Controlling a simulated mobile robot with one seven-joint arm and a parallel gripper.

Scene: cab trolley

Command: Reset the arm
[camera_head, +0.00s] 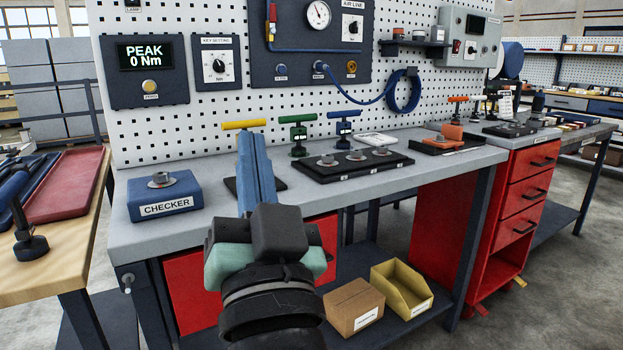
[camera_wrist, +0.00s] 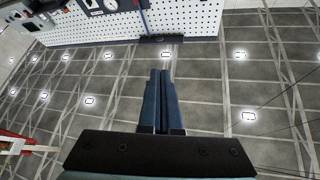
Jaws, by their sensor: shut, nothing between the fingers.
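My arm comes in from the bottom of the head view. My gripper (camera_head: 252,142) points up in front of the workbench (camera_head: 225,212). Its two long blue fingers lie together with nothing between them. The wrist view also shows the fingers (camera_wrist: 161,75) side by side and touching, against what looks like the ceiling with its lamps. In the head view the fingers cover part of a yellow-handled T-tool (camera_head: 243,125) and a dark pad (camera_head: 233,187) on the bench.
A blue checker box (camera_head: 165,196) stands left on the bench. Green (camera_head: 298,132) and blue (camera_head: 344,127) T-handled tools stand behind a black tray (camera_head: 392,163). A red drawer cabinet (camera_head: 520,205) is right. A cardboard box (camera_head: 352,306) and yellow bin (camera_head: 402,290) sit below.

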